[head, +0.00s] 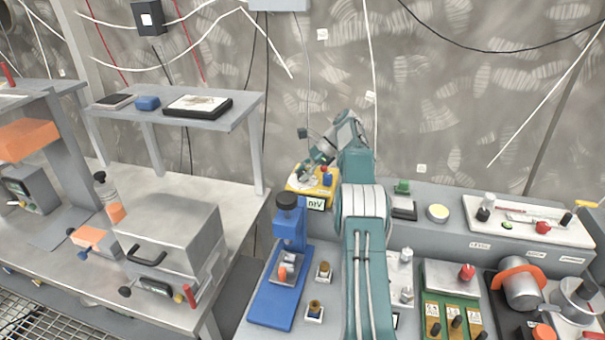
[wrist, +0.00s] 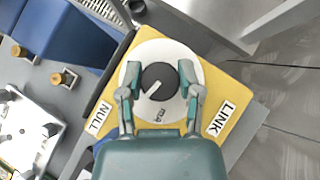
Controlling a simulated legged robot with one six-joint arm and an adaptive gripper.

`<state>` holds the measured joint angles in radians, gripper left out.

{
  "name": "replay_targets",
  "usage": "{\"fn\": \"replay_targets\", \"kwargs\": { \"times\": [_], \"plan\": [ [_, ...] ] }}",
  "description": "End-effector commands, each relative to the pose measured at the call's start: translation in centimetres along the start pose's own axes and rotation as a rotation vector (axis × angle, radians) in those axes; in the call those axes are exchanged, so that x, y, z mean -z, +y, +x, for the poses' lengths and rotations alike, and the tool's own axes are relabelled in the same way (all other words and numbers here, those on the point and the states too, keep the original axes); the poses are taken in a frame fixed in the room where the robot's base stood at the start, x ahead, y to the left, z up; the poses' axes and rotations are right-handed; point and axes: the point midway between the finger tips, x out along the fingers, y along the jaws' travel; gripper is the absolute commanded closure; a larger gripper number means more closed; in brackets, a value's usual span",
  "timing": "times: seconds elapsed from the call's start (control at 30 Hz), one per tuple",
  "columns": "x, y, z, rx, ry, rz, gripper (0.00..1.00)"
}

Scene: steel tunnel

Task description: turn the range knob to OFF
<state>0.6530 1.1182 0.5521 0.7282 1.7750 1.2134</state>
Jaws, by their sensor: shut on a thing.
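The range knob (wrist: 158,84) is a round black knob with a white pointer line, set on a white dial disc on a yellow meter box (wrist: 232,85). The pointer line lies slantwise in the wrist view; "mA" is printed on the dial below the knob. No OFF mark is readable. My gripper (wrist: 161,79) has a finger on each side of the knob and is shut on it. In the head view the yellow meter (head: 297,184), with a small "mV" display, sits at the bench's back, and my gripper (head: 316,168) is over it, hiding the knob.
A blue press (head: 284,270) with a black top stands in front of the meter. Small brass-topped posts (head: 324,272) are beside it. A green-topped block (head: 403,200) stands to the right.

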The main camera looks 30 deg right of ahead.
Motion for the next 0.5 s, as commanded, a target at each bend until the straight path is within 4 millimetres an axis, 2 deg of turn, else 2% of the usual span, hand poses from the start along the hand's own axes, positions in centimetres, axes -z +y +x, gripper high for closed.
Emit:
{"fn": "replay_targets", "kwargs": {
  "times": [0.33,0.37,0.4,0.43,0.5],
  "plan": [
    [0.15,-0.09,0.08,0.003,0.002,0.001,1.00],
    [0.15,-0.09,0.08,0.003,0.002,0.001,0.45],
    [0.14,-0.08,0.07,0.003,0.002,0.001,0.27],
    [0.14,-0.07,0.07,0.002,0.002,0.001,0.19],
    [0.11,-0.06,0.05,0.002,0.001,0.001,0.19]
  ]
}}
